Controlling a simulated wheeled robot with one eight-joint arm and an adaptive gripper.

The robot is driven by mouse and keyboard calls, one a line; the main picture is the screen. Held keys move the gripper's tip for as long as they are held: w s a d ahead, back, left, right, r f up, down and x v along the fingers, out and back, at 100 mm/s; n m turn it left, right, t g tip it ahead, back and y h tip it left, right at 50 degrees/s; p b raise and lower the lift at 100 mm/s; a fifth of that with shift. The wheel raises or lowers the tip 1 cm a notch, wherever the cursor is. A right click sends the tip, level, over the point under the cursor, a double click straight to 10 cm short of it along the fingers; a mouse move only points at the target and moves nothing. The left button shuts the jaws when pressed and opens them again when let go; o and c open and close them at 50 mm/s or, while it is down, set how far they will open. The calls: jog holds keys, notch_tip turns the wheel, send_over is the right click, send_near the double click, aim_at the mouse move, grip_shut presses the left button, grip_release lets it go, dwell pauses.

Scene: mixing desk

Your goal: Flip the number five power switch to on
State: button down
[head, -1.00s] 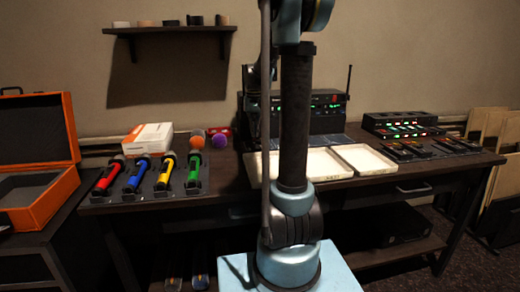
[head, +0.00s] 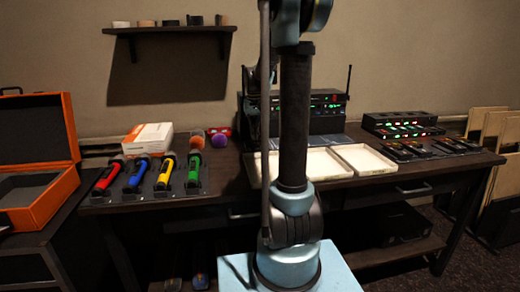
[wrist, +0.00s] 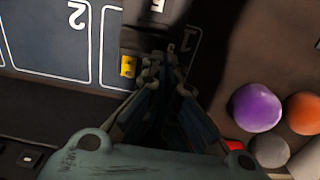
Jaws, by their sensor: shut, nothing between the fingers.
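The black receiver unit (head: 325,108) with rows of green and red lights stands at the back of the desk in the head view, partly behind my arm. I cannot make out a number five switch there. In the wrist view, my gripper (wrist: 160,70) is shut and empty. Its fingertips are at the near edge of a dark block (wrist: 150,38) with a small yellow part (wrist: 128,66) and a white label at the picture's top. Whether they touch it, and which switch this is, I cannot tell.
Numbered dark pads (wrist: 45,35) lie left of the fingers; purple (wrist: 257,107) and orange (wrist: 303,112) balls lie right. White trays (head: 365,160) sit in front of the receiver.

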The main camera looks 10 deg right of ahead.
jog(key=shift+f, duration=0.2)
dwell(0.3)
jog(key=shift+r, duration=3.5)
